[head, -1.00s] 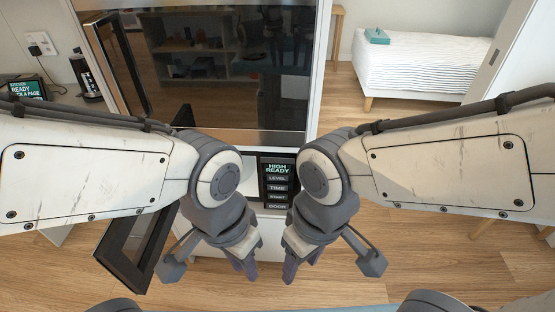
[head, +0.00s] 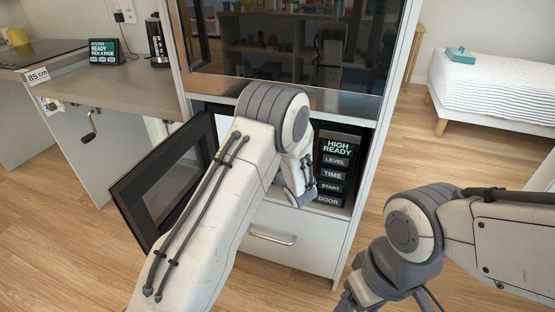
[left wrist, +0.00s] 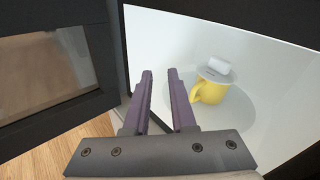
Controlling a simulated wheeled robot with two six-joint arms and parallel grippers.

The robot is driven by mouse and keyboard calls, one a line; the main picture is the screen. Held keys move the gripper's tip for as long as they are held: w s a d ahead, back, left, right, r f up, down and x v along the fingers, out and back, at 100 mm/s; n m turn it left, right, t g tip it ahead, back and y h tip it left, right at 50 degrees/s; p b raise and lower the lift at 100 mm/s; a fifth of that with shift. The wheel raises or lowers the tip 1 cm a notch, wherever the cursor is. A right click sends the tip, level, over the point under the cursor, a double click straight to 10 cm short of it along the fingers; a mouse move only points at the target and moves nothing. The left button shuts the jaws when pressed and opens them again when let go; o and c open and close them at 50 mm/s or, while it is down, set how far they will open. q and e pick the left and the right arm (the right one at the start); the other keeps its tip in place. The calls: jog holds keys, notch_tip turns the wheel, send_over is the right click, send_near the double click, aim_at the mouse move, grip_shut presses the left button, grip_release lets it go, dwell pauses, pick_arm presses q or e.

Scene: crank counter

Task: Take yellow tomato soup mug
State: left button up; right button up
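In the left wrist view a yellow mug (left wrist: 210,91) stands upright on a pale round plate (left wrist: 238,112) inside the white microwave cavity. A grey disc like a lid (left wrist: 213,75) covers it, with a small white piece on top; its handle points left. My left gripper (left wrist: 160,74) is open and empty at the cavity mouth, left of the mug and apart from it. In the head view my left arm hides the mug and most of that gripper. My right gripper (head: 347,302) is low at the bottom edge, mostly cut off, away from the microwave.
The dark microwave door (head: 165,178) stands open at the left of the cavity. A control panel (head: 336,168) reading "HIGH READY" is at its right. A drawer (head: 270,239) sits below. A counter with a crank (head: 90,128) and another yellow item (head: 18,37) is at left.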

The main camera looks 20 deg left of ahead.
pick_arm(q)
jog(key=w+f+m+t+h+b, duration=0.1)
jog(key=w+f+m, duration=0.1)
jog(key=w+f, duration=0.1)
jog(key=w+f+m+t+h+b, duration=0.1)
jog(key=w+f+m+t, duration=0.1)
jog(key=w+f, duration=0.1)
jog(key=w+f+m+t+h+b, duration=0.1)
jog(key=w+f+m, duration=0.1)
jog(key=f, duration=0.3)
jog(key=shift+w+a+f+h+b, duration=0.1)
jog(key=shift+w+f+h+b, duration=0.1)
jog(key=shift+w+h+b, duration=0.4)
jog(key=x, duration=0.5)
jog(key=shift+f+b, duration=0.1)
jog(key=shift+b, duration=0.3)
jog(key=shift+w+a, duration=0.1)
jog(key=shift+w, duration=0.4)
jog(key=shift+t, duration=0.3)
grip_shut()
pick_arm(e)
notch_tip(320, 180, down, 7)
jog(key=shift+r, duration=0.1)
pick_arm(q)
jog(key=shift+r, duration=0.2)
